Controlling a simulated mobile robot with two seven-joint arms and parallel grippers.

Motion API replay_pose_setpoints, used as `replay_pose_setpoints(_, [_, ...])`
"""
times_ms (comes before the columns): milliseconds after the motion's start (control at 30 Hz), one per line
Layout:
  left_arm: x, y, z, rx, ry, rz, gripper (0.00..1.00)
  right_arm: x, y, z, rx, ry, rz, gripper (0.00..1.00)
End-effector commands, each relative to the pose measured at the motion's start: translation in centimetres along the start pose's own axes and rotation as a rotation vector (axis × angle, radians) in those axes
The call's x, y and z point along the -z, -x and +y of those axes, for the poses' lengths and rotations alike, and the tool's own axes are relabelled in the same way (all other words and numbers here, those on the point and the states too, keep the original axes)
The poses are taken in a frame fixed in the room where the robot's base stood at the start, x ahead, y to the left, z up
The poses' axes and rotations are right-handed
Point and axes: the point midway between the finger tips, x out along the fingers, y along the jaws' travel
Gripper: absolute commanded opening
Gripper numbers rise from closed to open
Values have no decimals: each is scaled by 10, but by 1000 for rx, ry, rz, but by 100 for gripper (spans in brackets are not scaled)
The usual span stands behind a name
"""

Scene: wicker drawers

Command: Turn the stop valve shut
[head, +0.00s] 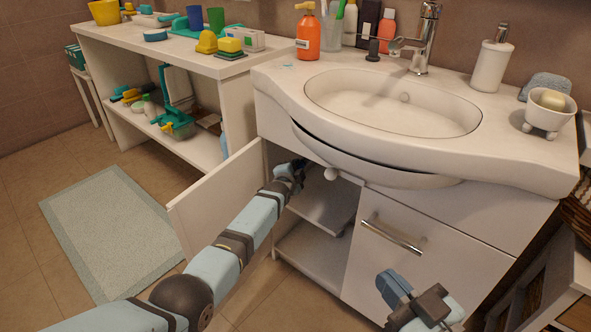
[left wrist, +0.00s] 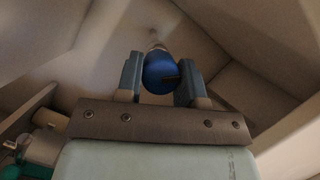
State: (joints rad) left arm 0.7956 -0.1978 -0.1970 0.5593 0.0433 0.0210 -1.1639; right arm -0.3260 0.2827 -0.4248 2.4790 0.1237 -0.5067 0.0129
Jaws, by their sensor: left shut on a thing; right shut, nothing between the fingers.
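The stop valve's round blue knob (left wrist: 160,74) shows in the left wrist view, with a small pale metallic stem behind it. My left gripper (left wrist: 160,82) is shut on the knob, one finger on each side. In the head view my left gripper (head: 294,168) reaches into the open cabinet under the sink, and the valve is hidden there. My right gripper (head: 418,303) is shut and empty, in front of the closed right cabinet door.
The left cabinet door (head: 220,200) stands open beside my left arm. The closed right door has a metal handle (head: 393,235). The cabinet shelf (head: 322,200) lies below my left gripper. The sink (head: 400,105) overhangs the opening. A grey mat (head: 110,230) lies on the floor.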

Motion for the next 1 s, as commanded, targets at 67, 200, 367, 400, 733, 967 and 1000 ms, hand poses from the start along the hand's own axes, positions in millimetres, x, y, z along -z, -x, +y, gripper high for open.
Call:
replay_pose_setpoints(67, [-1,0,4,28,-64,-1,11,-7,0,0,-3,7,1,0])
replay_pose_setpoints(200, [-2,-1,6,78,-188,-1,11,-9,-2,4,-8,52,32,0])
replay_pose_setpoints(367, [-2,-1,6,136,-326,-1,11,0,-7,12,-10,136,79,0])
replay_pose_setpoints(400, [-2,-1,5,148,-360,-1,11,2,-7,13,-10,152,88,0])
replay_pose_setpoints(733, [-2,0,3,238,-579,-1,11,10,-6,15,-8,198,119,0])
replay_pose_setpoints(967, [-2,0,3,273,-663,-2,11,10,-6,15,-9,196,118,0])
replay_pose_setpoints(1000, [-2,0,3,277,-672,-2,11,9,-6,15,-10,195,117,0])
